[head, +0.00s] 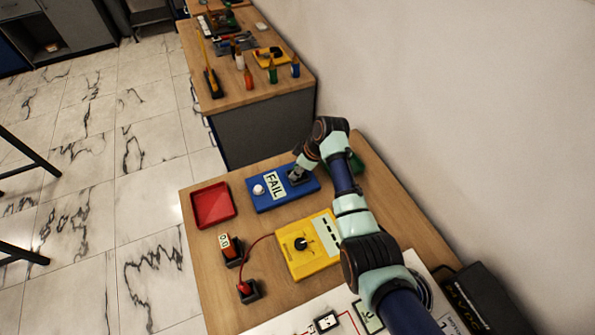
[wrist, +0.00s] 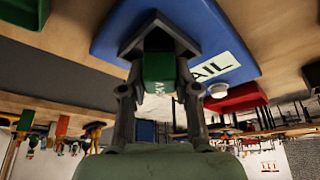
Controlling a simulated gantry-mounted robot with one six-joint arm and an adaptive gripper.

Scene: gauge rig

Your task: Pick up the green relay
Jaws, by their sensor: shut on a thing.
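The green relay (wrist: 158,72) is between the fingers of my gripper (wrist: 159,84) in the wrist view, and my gripper is shut on it. The relay's far end is at a dark socket (wrist: 158,27) on the blue box (wrist: 116,30). I cannot tell how deep it sits there. In the head view the blue box (head: 265,203) shows a "FAIL" display (head: 274,186) and a white knob (head: 258,189). My gripper (head: 297,175) is over the right end of the box there, and it hides the relay.
A red tray (head: 213,205) is left of the box. A yellow meter (head: 309,259) with a red lead is in front. A green object (head: 357,165) is partly hidden behind my arm. An orange-and-white part (head: 229,245) stands in a black holder. Bare wood lies between them.

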